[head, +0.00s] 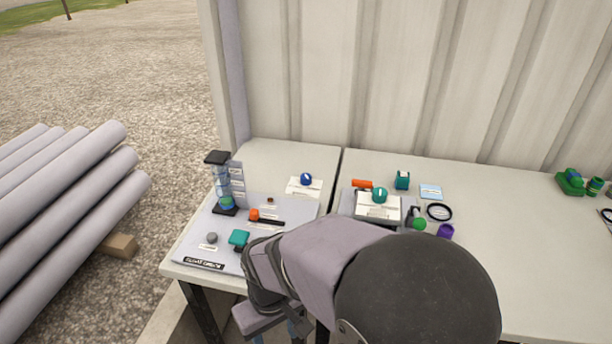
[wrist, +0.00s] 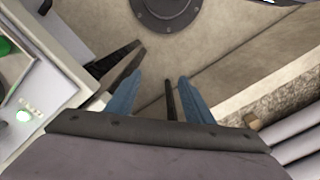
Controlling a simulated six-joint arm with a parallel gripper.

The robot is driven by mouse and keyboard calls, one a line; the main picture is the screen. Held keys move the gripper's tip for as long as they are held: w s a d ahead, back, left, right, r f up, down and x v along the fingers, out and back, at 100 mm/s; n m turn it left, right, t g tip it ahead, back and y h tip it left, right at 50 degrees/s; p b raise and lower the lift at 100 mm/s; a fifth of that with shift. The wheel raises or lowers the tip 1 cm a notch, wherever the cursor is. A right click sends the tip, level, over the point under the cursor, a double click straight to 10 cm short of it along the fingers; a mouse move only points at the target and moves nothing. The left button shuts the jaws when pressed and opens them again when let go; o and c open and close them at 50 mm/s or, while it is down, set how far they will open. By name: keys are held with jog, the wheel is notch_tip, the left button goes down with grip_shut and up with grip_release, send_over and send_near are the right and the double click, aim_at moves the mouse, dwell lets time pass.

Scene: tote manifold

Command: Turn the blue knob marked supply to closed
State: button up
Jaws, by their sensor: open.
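The blue knob (head: 306,179) sits on a white plate (head: 297,189) at the back right of the grey panel board, on the left table. Its markings are too small to read in the head view. The knob does not show in the wrist view. My gripper (wrist: 160,84) is open and empty, its two blue fingers apart. It points down past the table's front edge, with bare floor behind it. In the head view my arm hides most of it, and it is low in front of the table, well away from the knob.
The grey board (head: 205,253) also carries a clear column with a dark cap (head: 217,158), an orange knob (head: 254,214) and a teal block (head: 239,238). A teal knob (head: 380,195) stands on another white plate to the right. Grey pipes (head: 75,190) lie at left.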

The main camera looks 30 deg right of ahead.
aim_at(306, 176)
jog(key=w+d+r+m+y+p, duration=0.1)
jog(key=w+r+m+p, duration=0.1)
jog(key=w, duration=0.3)
jog(key=w+d+r+m+y+p, duration=0.1)
jog(key=w+d+r+m+p, duration=0.1)
jog(key=w+r+m+p, duration=0.1)
jog(key=w+d+r+m+y+p, duration=0.1)
jog(key=w+d+r+m+p, duration=0.1)
jog(key=w, duration=0.5)
jog(key=shift+w+d+r+m+g+p, duration=0.15)
jog(key=shift+w+r+m+g+p, duration=0.35)
jog(key=shift+p, duration=0.85)
jog(key=w+d, duration=0.3)
jog(key=w+d+n+t+h, duration=0.1)
jog(key=w+d, duration=0.3)
jog(key=w+d+t, duration=0.1)
jog(key=w+d, duration=0.3)
jog(key=shift+f+h, duration=0.1)
jog(key=shift+h, duration=0.2)
jog(key=w+d+r+n+t+h, duration=0.1)
jog(key=w+d, duration=0.3)
jog(key=d, duration=0.3)
jog(key=w+d+n+t+h, duration=0.2)
jog(key=w+d, duration=0.3)
jog(key=d, duration=0.3)
jog(key=shift+w+r+p, duration=0.3)
jog(key=shift+r+p, duration=0.05)
jog(key=shift+f, duration=0.15)
jog(key=shift+p+x, duration=1)
jog(key=shift+x, duration=2.45)
